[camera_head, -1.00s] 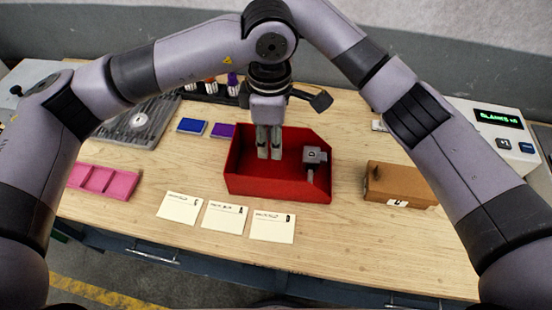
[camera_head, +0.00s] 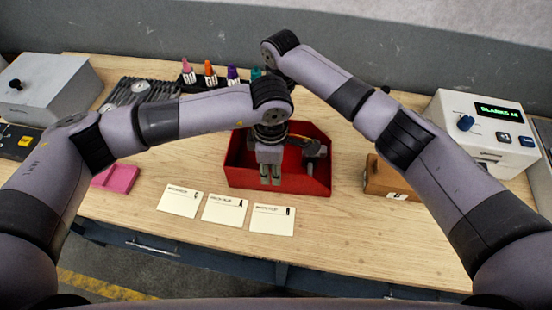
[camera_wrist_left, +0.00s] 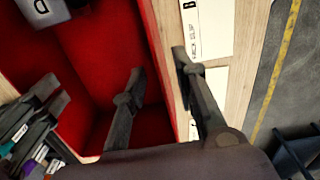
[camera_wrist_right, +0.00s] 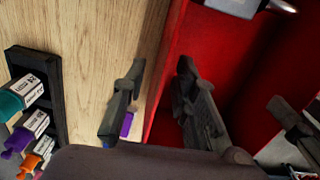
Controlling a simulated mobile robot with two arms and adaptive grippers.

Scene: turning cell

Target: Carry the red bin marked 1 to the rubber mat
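The red bin (camera_head: 318,182) stands on the wooden bench; no number 1 is visible on it. A grey part marked D (camera_head: 312,148) lies inside. My left gripper (camera_head: 270,180) is open at the bin's front wall. In the left wrist view its fingers (camera_wrist_left: 158,65) are on either side of that wall (camera_wrist_left: 155,40). My right gripper is mostly hidden in the head view. In the right wrist view its open fingers (camera_wrist_right: 159,64) are on either side of the back wall (camera_wrist_right: 168,50).
Three cards (camera_head: 226,210) lie in front of the bin. A brown box (camera_head: 385,178) is to its right, near a display unit (camera_head: 485,130). A pink tray (camera_head: 118,178) is at the left. Several coloured bottles (camera_head: 210,75) stand in a rack behind.

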